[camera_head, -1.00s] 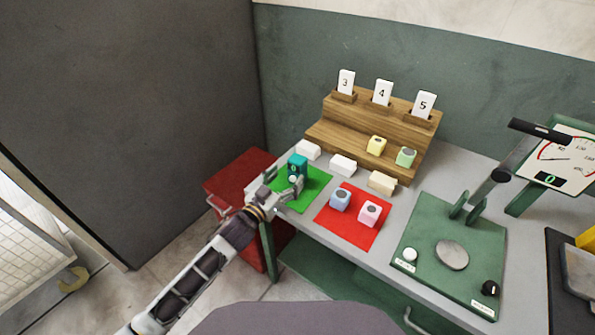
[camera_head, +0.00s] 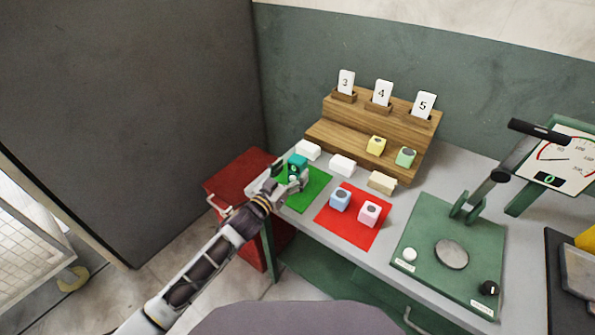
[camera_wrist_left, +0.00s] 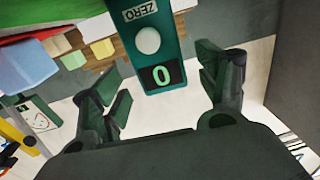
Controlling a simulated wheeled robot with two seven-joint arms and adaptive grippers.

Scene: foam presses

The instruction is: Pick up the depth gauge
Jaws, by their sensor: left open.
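The depth gauge (camera_head: 297,161) is a small teal block standing on the green mat (camera_head: 314,190) at the left end of the bench. In the left wrist view the gauge (camera_wrist_left: 160,40) shows a white button marked ZERO and a green 0 on a dark display. My left gripper (camera_head: 290,176) is at the gauge, partly covering its lower part. In the wrist view its two fingers (camera_wrist_left: 158,82) are spread apart, with the gauge's display end ahead of and between them. I cannot tell whether they touch it. My right gripper is out of view.
A red mat (camera_head: 349,231) holds a blue and a pink foam block. White and cream blocks lie before a wooden stepped rack (camera_head: 370,125) with numbered cards. A green press (camera_head: 450,285) stands right. A red cabinet (camera_head: 231,180) is beside the bench.

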